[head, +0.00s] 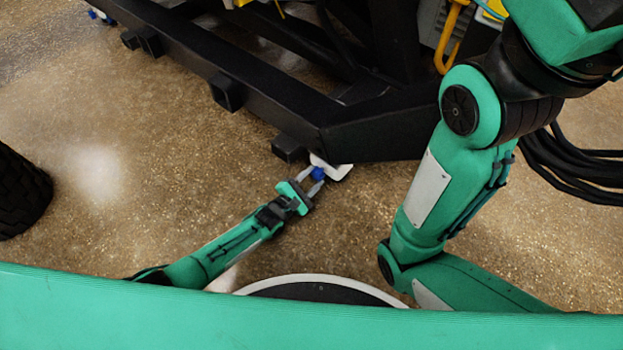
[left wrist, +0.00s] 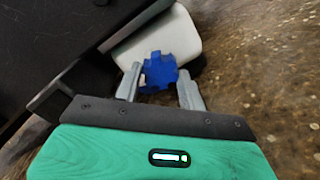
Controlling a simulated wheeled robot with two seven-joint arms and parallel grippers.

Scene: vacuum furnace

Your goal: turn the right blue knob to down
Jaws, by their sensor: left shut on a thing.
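The right blue knob (head: 318,173) sits on a white fixture (head: 334,170) below the corner of the black frame in the head view. In the left wrist view the knob (left wrist: 160,71) is blue and lobed, in front of the white fixture (left wrist: 172,37). My left gripper (head: 313,177) reaches it from the lower left; in the left wrist view its two grey fingers (left wrist: 160,82) stand on either side of the knob, shut on it. My right arm is in the head view at the right, but its gripper is out of view.
The black frame (head: 250,95) runs across the top with block-like feet, one (head: 289,149) close to the left gripper. Black cables (head: 575,165) lie at the right. A dark tyre (head: 20,190) stands at the left edge. The speckled floor (head: 120,160) is clear at left.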

